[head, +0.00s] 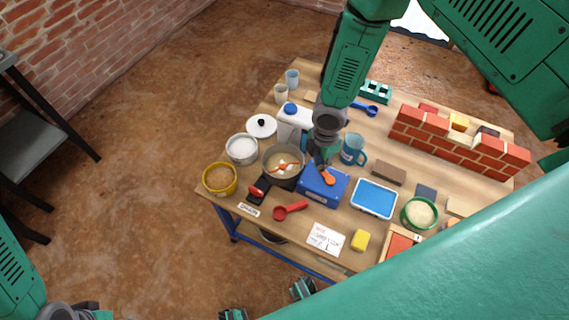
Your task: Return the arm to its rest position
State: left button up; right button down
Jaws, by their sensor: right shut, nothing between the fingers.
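My right gripper (321,165) is at the end of the green arm reaching down from the top of the head view. Its fingers are shut with nothing between them. They are over or close to the blue box (318,192), near an orange spoon-like piece (328,177); whether they touch is unclear. A grey pot (282,177) with orange-and-white strips across it stands just left of the gripper, and a blue mug (352,149) just right. Part of my left arm shows at the bottom left; dark and green pieces at the bottom edge do not show clearly how the left fingers stand.
The wooden table (290,217) is crowded. A white jug (293,122) with a blue cap stands close behind the gripper. A brick wall model (455,147) stands at the back right. A blue tray (374,199) and a green bowl (419,213) sit right.

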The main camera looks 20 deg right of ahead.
jog(key=shift+f, duration=0.1)
jog(key=s+f+m+b, duration=0.2)
jog(key=s+m+b, duration=0.1)
jog(key=s+m, duration=0.2)
jog(key=s+a+f+m+y+b, duration=0.1)
jog(key=s+f+m+b, duration=0.1)
jog(key=s+m, duration=0.3)
jog(key=s+a+f+m+b, duration=0.1)
jog(key=s+m+b, duration=0.3)
jog(key=s, duration=0.5)
jog(key=shift+s+f+m, duration=0.3)
jog(key=shift+f+m, duration=0.6)
jog(key=s+d+m, duration=0.1)
jog(key=s+d+r+m+h+b, duration=0.1)
jog(key=s+d+m, duration=0.1)
jog(key=shift+m+t+b, duration=0.3)
jog(key=shift+a, duration=0.1)
